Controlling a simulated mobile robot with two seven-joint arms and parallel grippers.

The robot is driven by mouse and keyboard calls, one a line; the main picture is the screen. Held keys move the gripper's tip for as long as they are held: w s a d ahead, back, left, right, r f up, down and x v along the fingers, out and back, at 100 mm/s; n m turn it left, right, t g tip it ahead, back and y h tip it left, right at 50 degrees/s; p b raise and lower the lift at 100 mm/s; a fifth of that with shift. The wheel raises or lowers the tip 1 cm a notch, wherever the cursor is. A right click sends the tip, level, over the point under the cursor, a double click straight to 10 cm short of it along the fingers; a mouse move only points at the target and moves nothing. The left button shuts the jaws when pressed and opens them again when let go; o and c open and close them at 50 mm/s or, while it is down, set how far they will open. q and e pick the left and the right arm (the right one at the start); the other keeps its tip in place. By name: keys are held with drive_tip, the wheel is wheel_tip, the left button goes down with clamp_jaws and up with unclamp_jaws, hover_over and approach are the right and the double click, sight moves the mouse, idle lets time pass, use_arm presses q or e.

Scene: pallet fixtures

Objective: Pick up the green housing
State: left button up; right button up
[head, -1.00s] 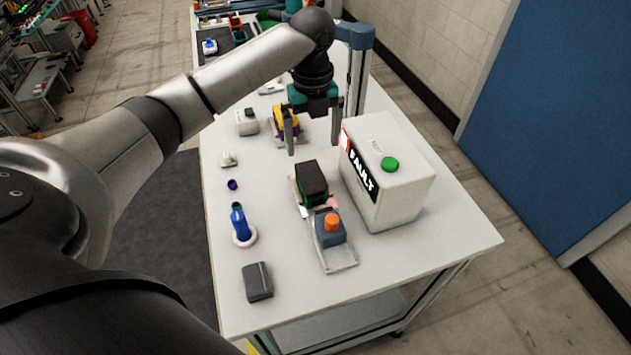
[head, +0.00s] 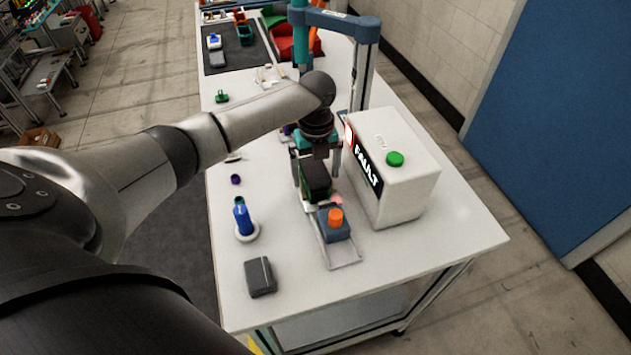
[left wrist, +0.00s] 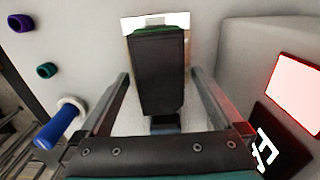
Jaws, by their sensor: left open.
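The green housing (head: 317,181) is a block with a dark, nearly black top and green showing along its lower side. It stands on a light fixture on the white table, left of the FAULT box. In the left wrist view it (left wrist: 158,72) shows from above, with a green edge at its far end. My left gripper (head: 317,176) is open and points down over it. In the left wrist view one finger is on each side of the housing, with gaps; contact is not visible. My right gripper is not in view.
The white FAULT box (head: 402,190) with a green button stands close on the right. A blue block with an orange knob (head: 335,217) sits just in front. A blue bottle-like piece (head: 242,218) and a grey block (head: 260,277) are to the left. The table's front right is clear.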

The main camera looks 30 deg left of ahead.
use_arm(q)
drive_tip(key=c, duration=1.4)
drive_tip(key=shift+r, duration=0.1)
clamp_jaws()
drive_tip(key=shift+r, duration=0.1)
